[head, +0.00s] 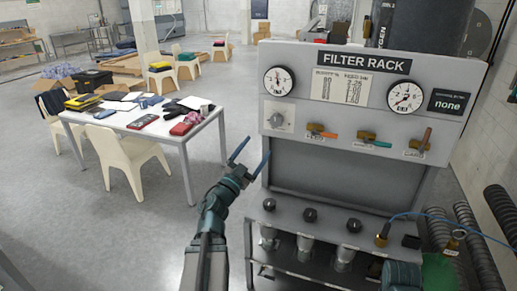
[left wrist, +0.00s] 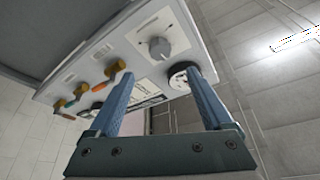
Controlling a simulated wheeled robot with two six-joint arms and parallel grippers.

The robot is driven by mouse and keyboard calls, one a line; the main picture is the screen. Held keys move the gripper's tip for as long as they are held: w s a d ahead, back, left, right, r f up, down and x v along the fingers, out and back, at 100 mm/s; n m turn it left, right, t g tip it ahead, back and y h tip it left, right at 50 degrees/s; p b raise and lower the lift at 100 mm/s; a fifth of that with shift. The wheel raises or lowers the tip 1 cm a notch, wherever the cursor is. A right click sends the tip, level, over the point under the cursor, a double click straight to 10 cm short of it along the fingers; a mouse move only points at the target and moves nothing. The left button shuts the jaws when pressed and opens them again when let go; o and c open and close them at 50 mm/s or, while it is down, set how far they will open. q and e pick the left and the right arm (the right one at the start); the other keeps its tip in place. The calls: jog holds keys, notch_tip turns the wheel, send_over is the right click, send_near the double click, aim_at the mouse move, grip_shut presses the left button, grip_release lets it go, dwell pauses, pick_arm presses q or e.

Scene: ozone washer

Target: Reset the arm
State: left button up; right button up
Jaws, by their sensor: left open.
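My left arm comes up from the bottom of the head view, and its left gripper (head: 259,146) is open and empty. It stands in front of the left edge of the filter rack (head: 345,62), with its two blue fingers apart. In the left wrist view the open gripper (left wrist: 160,72) has nothing between its fingers. The rack's panel shows tilted behind them, with a grey knob (left wrist: 160,48) and a gauge (left wrist: 183,76) partly behind a finger. My right gripper is not in view.
The rack carries two gauges, a knob (head: 277,120) and several valve levers (head: 369,138). Below is a shelf with black knobs (head: 310,215) and a blue hose (head: 450,220). A white table (head: 190,137) with chairs stands left. Open floor lies between table and rack.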

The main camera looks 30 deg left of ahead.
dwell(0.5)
pick_arm(q)
jog(key=w+d+f+n+g+y+b, duration=0.2)
jog(key=w+d+f+n+g+y, duration=0.3)
jog(key=f, duration=0.4)
jog(key=d+f+n+g+h+b, duration=0.1)
jog(key=d+f+n+g, duration=0.1)
jog(key=d+f+g, duration=0.65)
jog(key=s+d+f+m+g+h+b, duration=0.1)
jog(key=s+d+f, duration=0.3)
jog(key=d+f, duration=0.3)
jog(key=s+d+f+m+g+h, duration=0.1)
jog(key=s+d+f+g, duration=0.15)
jog(key=d+f, duration=0.35)
jog(key=s+d+f+m+g+h+b, duration=0.1)
jog(key=s+d+f+m+g, duration=0.2)
jog(key=s+d, duration=0.7)
jog(key=s+f+g, duration=0.1)
jog(key=s+g, duration=0.1)
jog(key=s, duration=0.1)
jog(key=shift+s+d+h, duration=0.2)
jog(key=shift+h, duration=0.1)
jog(key=shift+w, duration=0.1)
